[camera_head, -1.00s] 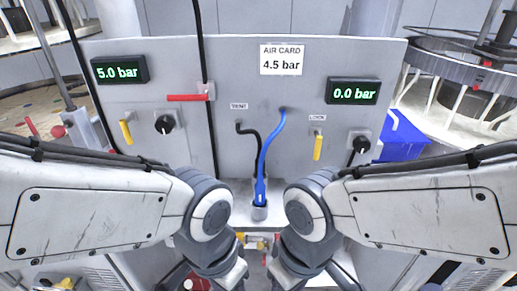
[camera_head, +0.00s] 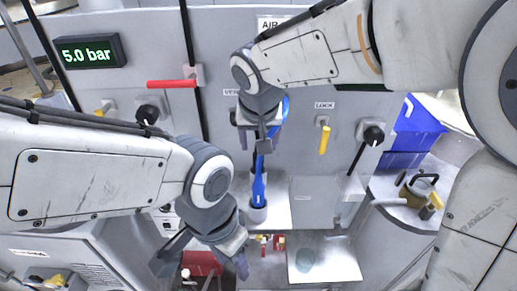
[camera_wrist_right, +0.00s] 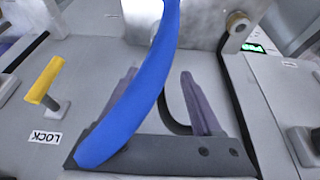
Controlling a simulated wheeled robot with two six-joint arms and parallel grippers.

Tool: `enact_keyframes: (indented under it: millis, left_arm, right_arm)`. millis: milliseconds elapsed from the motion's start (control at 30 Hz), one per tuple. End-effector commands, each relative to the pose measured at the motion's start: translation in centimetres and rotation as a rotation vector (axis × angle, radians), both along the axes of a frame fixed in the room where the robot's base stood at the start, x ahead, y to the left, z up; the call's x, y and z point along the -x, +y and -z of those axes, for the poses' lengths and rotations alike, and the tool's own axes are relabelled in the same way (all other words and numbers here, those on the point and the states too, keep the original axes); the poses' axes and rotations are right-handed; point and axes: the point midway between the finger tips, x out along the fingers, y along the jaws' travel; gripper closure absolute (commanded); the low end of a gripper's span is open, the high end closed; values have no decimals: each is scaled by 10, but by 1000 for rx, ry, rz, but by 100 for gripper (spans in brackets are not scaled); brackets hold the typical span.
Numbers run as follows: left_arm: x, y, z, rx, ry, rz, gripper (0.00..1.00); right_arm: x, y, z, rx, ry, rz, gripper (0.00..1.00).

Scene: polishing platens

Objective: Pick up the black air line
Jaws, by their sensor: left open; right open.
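The black air line (camera_wrist_right: 167,118) shows in the right wrist view as a short dark curve behind the blue line, between my right fingers. In the head view my right gripper (camera_head: 258,142) hides most or all of it. My right gripper is open in front of the panel, under the vent label. Contact with either line cannot be told. My left gripper (camera_head: 205,266) is open and empty, lower left.
The grey panel (camera_head: 222,55) carries a red lever (camera_head: 171,84), a yellow lever (camera_head: 324,140), black knobs and a 5.0 bar display (camera_head: 87,51). A long black tube (camera_head: 187,25) runs up the panel. A blue bin (camera_head: 415,132) and brass-coloured fitting (camera_head: 420,188) are at right.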

Motion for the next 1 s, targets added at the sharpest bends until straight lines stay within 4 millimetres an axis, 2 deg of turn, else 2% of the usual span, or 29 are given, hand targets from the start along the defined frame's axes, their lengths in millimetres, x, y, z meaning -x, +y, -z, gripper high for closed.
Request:
enact_keyframes:
  millis: [100,367,500,633,933,967,1000]
  left_arm:
    - [0,0,-5,0,0,0,50]
    - [0,0,-11,0,0,-1,50]
    - [0,0,-22,0,0,-1,50]
    - [0,0,-23,0,0,-1,50]
    - [0,0,-23,0,0,-1,50]
    - [0,0,-23,0,0,-1,50]
    - [0,0,-23,0,0,-1,50]
  right_arm:
    - [-6,-2,17,3,5,2,33]
    - [-14,-1,37,3,6,1,33]
    - [-20,0,57,4,9,1,33]
    - [-27,0,74,2,6,2,33]
    - [-29,1,79,0,2,1,33]
    - [-29,1,79,0,2,1,41]
    - [-29,1,79,0,2,0,56]
